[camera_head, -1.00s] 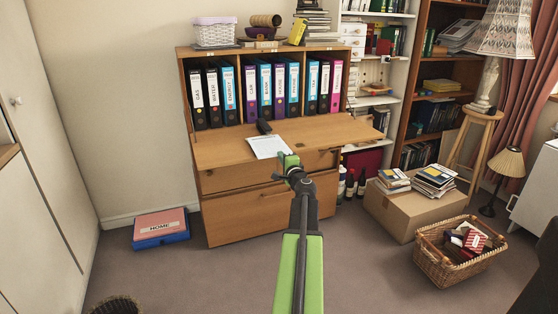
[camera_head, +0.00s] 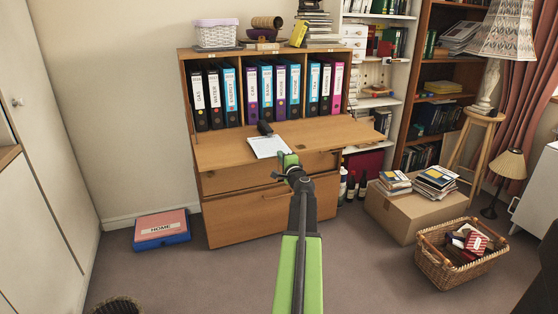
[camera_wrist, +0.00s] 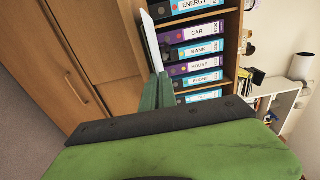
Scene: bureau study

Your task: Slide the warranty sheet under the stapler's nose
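The white warranty sheet (camera_head: 266,148) lies on the lowered desk flap of the wooden bureau, near its front edge. The small black stapler (camera_head: 265,128) sits just behind the sheet's far edge. Whether its nose overlaps the paper is too small to tell. My gripper (camera_head: 287,160) is at the sheet's near right corner. In the wrist view its green fingers (camera_wrist: 160,92) are close together, with the sheet (camera_wrist: 151,40) seen nearly edge-on between their tips. The gripped edge is hidden by the fingers.
The desk flap (camera_head: 218,153) is bare left and right of the sheet. A row of ring binders (camera_head: 265,92) stands in the bureau behind the stapler. A cardboard box (camera_head: 403,213) with books and a wicker basket (camera_head: 460,262) are on the floor at right.

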